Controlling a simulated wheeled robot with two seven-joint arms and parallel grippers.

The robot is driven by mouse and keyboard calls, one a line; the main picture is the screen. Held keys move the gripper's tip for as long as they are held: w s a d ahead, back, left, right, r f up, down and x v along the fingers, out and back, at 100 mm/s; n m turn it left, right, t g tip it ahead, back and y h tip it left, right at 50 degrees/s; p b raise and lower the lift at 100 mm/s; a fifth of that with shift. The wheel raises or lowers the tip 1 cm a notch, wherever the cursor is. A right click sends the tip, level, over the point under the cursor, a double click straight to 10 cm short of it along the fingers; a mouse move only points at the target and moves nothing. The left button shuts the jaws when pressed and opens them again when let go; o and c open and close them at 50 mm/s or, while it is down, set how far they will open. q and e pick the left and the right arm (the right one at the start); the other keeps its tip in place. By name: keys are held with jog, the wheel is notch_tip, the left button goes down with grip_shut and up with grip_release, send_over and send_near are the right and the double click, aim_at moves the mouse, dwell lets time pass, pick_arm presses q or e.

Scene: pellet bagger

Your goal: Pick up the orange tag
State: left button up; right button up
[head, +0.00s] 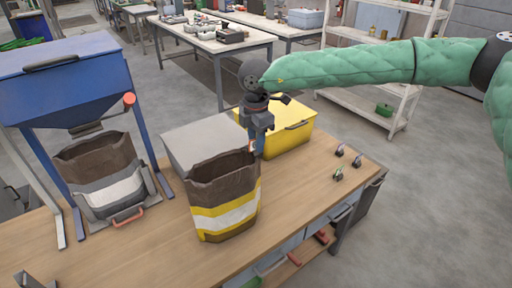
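My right gripper (256,148) points down behind the brown bag with yellow and white bands (225,205), near the yellow box. A small orange-red patch (252,146) shows at its fingertips, just above the bag's rim. It may be the orange tag, but it is too small to be sure. The bag's rim hides the fingertips in part, so I cannot tell whether they are open or shut on it. A dark piece at the bottom left corner (23,281) may be part of my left gripper; its fingers do not show clearly.
The wooden bench (165,262) carries a grey box (200,140), a yellow lidded box (288,130) and several small metal clips (339,174) at the right. The blue hopper frame (65,85) stands at the left over another open bag (100,180). The bench's front middle is clear.

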jog(key=shift+f, duration=0.25)
pick_arm(q)
jog(key=shift+f, duration=0.3)
pick_arm(e)
grip_shut()
jog(key=shift+r, duration=0.1)
